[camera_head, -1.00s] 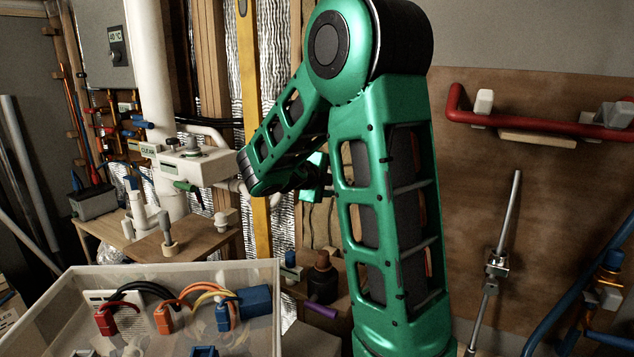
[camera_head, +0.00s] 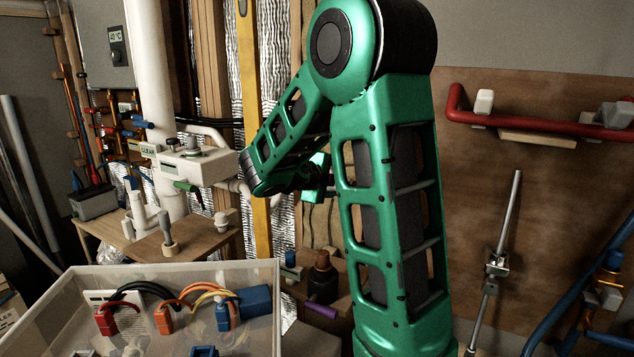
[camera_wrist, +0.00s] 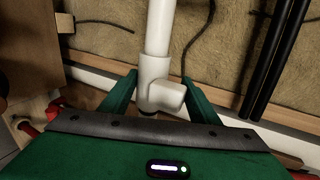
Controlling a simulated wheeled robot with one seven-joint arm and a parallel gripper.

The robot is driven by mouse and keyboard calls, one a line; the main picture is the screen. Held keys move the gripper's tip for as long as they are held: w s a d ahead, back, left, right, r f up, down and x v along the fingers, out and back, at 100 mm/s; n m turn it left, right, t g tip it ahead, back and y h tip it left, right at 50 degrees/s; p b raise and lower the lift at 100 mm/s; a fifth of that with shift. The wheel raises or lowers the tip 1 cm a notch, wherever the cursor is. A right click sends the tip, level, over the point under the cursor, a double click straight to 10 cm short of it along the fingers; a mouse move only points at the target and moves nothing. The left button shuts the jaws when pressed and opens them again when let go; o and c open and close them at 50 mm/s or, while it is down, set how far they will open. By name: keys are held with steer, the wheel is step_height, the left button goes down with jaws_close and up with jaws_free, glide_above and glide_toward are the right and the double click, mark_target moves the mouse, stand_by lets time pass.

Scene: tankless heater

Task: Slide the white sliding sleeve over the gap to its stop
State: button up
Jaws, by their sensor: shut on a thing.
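In the wrist view a white pipe (camera_wrist: 160,25) runs down from the top edge into a wider white piece with a stub to the right, which I take for the white sliding sleeve (camera_wrist: 153,70). My gripper (camera_wrist: 160,78) has one green finger on each side of this piece and is shut on it. The dark palm edge hides what lies below. I cannot make out a gap or a stop. In the head view my arm hides the sleeve, and only a green part of my gripper (camera_head: 318,172) shows behind my forearm.
A clear bin (camera_head: 60,310) with coloured cables stands at the front left. A white device on a thick pipe (camera_head: 150,60) and a yellow upright (camera_head: 250,130) stand left of my forearm. A red rail (camera_head: 540,127) is on the right wall. Dark pipes (camera_wrist: 275,60) run right of the sleeve.

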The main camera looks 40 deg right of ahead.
steer(key=shift+s+f, duration=0.3)
steer(key=shift+s, duration=0.1)
stand_by(0.3)
steer(key=o, duration=1.4)
steer(key=shift+r, duration=0.15)
steer(key=shift+r, duration=0.1)
steer(key=shift+v, duration=3.4)
steer(key=shift+r, duration=0.1)
